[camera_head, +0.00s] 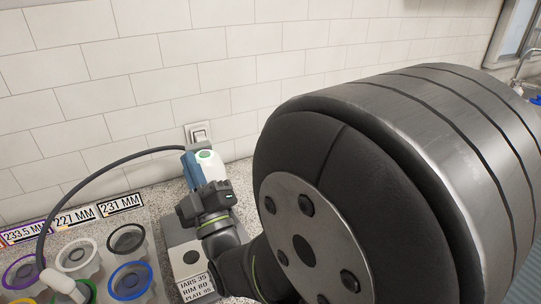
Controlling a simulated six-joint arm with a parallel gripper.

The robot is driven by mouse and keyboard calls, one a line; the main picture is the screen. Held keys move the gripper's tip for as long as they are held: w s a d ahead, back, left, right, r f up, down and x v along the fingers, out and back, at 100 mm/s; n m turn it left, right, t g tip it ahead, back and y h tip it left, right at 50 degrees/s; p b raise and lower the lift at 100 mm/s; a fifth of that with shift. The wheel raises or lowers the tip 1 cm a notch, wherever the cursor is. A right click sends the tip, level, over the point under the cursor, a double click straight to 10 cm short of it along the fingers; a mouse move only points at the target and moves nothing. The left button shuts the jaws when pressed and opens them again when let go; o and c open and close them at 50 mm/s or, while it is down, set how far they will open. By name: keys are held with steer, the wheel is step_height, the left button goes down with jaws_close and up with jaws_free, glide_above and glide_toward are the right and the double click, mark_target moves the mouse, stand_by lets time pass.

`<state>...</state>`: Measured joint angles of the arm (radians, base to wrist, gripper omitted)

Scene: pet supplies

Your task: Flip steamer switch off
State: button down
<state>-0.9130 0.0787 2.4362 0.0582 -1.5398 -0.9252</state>
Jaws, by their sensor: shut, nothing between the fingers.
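A small white and blue device (206,168) with a green round spot on top stands near the wall; it looks like the steamer, though I cannot be sure. A dark hose (110,162) arcs from beside it to the left and down to a white nozzle (62,283). A white wall plate with a switch or socket (198,133) sits just behind the device. My gripper (209,192) is shut and overlaps the front of the device in this view. Its fingertips are hard to make out, and I cannot tell whether they touch the device. The steamer's switch is not clearly visible.
Several cups with coloured rims (130,279) stand at the lower left. Number plates (75,217) lie behind them. A grey labelled block (184,262) is below my gripper. My arm hides most of the right side. The tiled wall (130,80) closes off the back.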

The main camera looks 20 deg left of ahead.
steer(key=w+d+f+n+g+y, duration=0.3)
steer(key=w+d+f+n+g, duration=0.3)
steer(key=n+g, duration=0.7)
steer(key=s+d+f+n+g+h, duration=0.15)
steer(key=d+f+n+g, duration=0.25)
steer(key=d+f, duration=0.45)
steer(key=w+a+r, duration=0.1)
steer(key=w+a, duration=0.2)
steer(key=a, duration=0.9)
steer(key=shift+w+a+r+h, duration=0.15)
steer(key=shift+w+r+h, duration=0.1)
steer(key=shift+h, duration=0.2)
